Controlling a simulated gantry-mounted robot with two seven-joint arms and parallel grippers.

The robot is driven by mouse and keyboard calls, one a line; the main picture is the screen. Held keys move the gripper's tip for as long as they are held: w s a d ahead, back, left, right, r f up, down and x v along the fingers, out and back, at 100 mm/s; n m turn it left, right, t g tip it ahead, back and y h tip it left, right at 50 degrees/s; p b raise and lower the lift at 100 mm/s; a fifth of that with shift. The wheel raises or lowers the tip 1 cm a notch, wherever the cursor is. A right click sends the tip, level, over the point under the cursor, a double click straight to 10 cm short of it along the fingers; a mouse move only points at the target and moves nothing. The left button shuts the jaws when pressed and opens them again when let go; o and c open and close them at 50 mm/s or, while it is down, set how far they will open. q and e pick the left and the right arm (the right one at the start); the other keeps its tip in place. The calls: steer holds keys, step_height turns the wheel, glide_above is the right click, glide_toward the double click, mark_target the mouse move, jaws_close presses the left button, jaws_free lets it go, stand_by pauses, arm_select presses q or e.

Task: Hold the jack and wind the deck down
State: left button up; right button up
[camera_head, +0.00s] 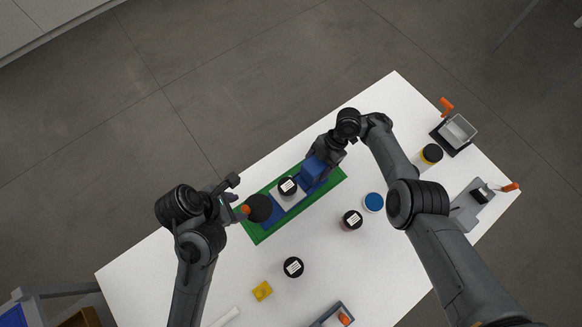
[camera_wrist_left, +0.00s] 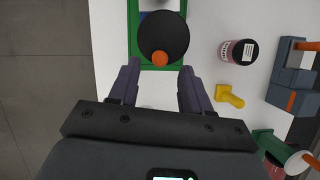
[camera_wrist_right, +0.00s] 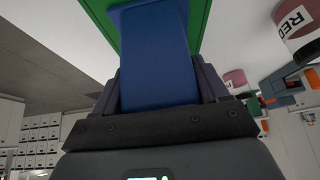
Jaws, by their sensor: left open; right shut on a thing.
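The jack sits on a green base (camera_head: 252,230) on the white table, with a blue body and a pale deck (camera_head: 289,201) that bears a black-lidded jar (camera_head: 287,186). My right gripper (camera_head: 318,163) is shut on the blue block (camera_head: 313,170) at the jack's right end; the block (camera_wrist_right: 155,60) fills the space between the fingers in the right wrist view. At the left end is a black round wheel (camera_head: 260,208) with an orange knob (camera_head: 246,209). My left gripper (camera_wrist_left: 158,85) is open, its fingers on either side of the orange knob (camera_wrist_left: 160,58), apparently not touching it.
Black-lidded jars (camera_head: 352,219) (camera_head: 293,267), a blue-lidded jar (camera_head: 374,202) and a yellow piece (camera_head: 262,291) stand in front of the jack.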

steer(key=shift+s+f, duration=0.1)
steer(key=shift+f, duration=0.05)
steer(key=o, duration=1.4)
steer(key=shift+c, duration=0.2)
arm_select(q)
steer(key=shift+v, duration=0.9)
steer(key=shift+r, duration=0.1)
arm_select(e)
steer(key=shift+r, duration=0.3)
